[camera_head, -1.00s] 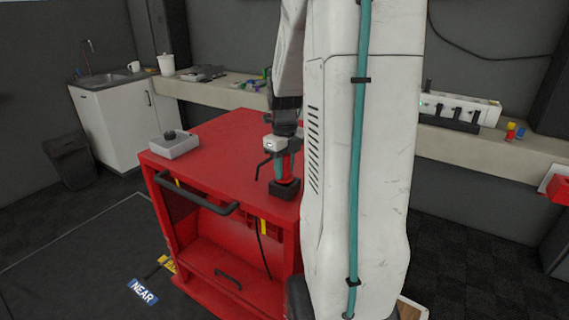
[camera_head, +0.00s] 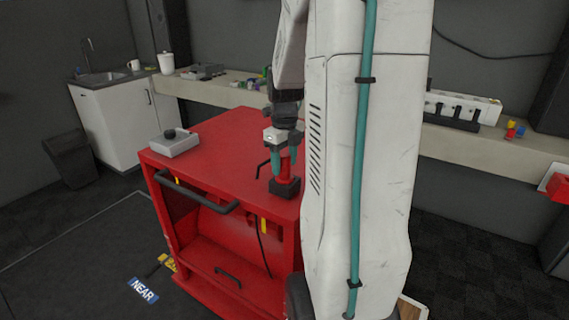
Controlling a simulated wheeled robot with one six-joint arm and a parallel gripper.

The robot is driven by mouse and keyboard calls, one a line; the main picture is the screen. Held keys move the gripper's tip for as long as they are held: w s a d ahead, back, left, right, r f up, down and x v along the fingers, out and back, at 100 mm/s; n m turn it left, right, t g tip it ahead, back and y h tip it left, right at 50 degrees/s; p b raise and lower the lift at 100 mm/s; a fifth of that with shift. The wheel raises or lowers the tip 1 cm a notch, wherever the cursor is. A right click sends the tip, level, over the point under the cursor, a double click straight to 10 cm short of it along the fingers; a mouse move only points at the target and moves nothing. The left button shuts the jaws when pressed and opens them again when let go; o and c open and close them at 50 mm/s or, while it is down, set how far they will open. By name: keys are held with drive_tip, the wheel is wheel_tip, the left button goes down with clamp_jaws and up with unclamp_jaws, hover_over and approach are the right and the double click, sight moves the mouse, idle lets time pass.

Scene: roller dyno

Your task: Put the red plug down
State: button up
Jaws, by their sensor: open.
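The red plug (camera_head: 284,168) stands upright on the red cart top (camera_head: 222,143), near its right edge, with a black block-like base (camera_head: 285,187) under it. My gripper (camera_head: 284,158) is just above and around its upper part, pointing down. The teal fingers are spread apart, one to the left of the red part and one to the right. Whether a finger still touches it cannot be told. My arm column hides the cart's right side.
A grey box with a black knob (camera_head: 175,142) sits at the cart's left corner. A black handle (camera_head: 200,197) runs along the front. A bench (camera_head: 225,92) with small items stands behind. The middle of the cart top is clear.

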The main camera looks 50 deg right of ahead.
wheel_tip(320, 180, up, 10)
drive_tip(key=shift+a+r, duration=0.1)
drive_tip(key=shift+r, duration=0.1)
drive_tip(key=s+a+r+n, duration=0.1)
drive_tip(key=s+a+n, duration=0.2)
drive_tip(key=a+n, duration=1.55)
drive_tip(key=s+a+f+n, duration=0.2)
drive_tip(key=s+a+n, duration=0.3)
drive_tip(key=n, duration=0.4)
drive_tip(key=s+a+f+n+t, duration=0.1)
drive_tip(key=s+a+n, duration=0.3)
drive_tip(key=n, duration=0.5)
drive_tip(key=a, duration=0.2)
drive_tip(key=shift+s+a+f, duration=0.35)
drive_tip(key=shift+s, duration=0.05)
drive_tip(key=shift+n, duration=0.25)
wheel_tip(320, 180, up, 13)
